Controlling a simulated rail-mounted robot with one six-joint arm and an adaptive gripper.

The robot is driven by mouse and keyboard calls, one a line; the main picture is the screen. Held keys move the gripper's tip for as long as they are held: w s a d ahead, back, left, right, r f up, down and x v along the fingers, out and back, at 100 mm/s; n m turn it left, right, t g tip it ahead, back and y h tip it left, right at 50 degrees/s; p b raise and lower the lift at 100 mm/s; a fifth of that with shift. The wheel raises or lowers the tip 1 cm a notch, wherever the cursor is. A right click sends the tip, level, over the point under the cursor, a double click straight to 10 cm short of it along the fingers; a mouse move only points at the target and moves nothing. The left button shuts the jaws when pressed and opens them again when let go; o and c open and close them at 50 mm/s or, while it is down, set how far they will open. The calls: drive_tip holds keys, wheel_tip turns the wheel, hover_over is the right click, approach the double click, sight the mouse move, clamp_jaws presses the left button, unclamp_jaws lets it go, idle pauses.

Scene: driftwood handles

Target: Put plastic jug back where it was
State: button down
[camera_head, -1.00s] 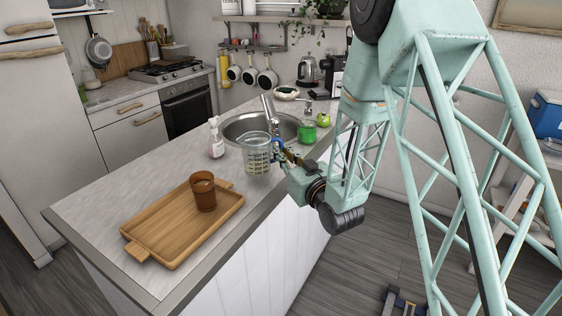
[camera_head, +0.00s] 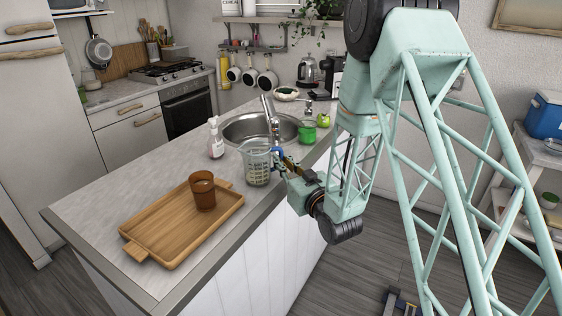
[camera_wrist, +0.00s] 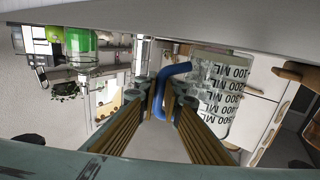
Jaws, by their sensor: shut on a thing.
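The plastic jug (camera_head: 257,166) is clear with dark measuring marks and a blue handle. It is upright at the counter's right edge, just in front of the sink. I cannot tell whether its base touches the counter. In the wrist view the jug (camera_wrist: 222,100) appears upside down on the right, its "ML" marks readable. My gripper (camera_head: 282,164) comes from the right and is shut on the blue handle (camera_wrist: 164,92), which shows between the fingers in the wrist view.
A wooden tray (camera_head: 160,245) with a brown cup (camera_head: 203,194) lies at the counter's near end. A spray bottle (camera_head: 215,140) stands left of the jug. The sink (camera_head: 243,128), green container (camera_head: 308,132) and green apple (camera_head: 323,120) are behind. The counter (camera_head: 150,182) is clear left of the bottle.

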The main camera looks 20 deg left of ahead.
drive_tip(key=shift+f, duration=0.15)
drive_tip(key=c, duration=2.8)
unclamp_jaws()
drive_tip(key=shift+r, duration=0.2)
drive_tip(key=v, duration=1.2)
drive_tip(key=shift+p, duration=0.3)
drive_tip(key=shift+w+r, duration=0.1)
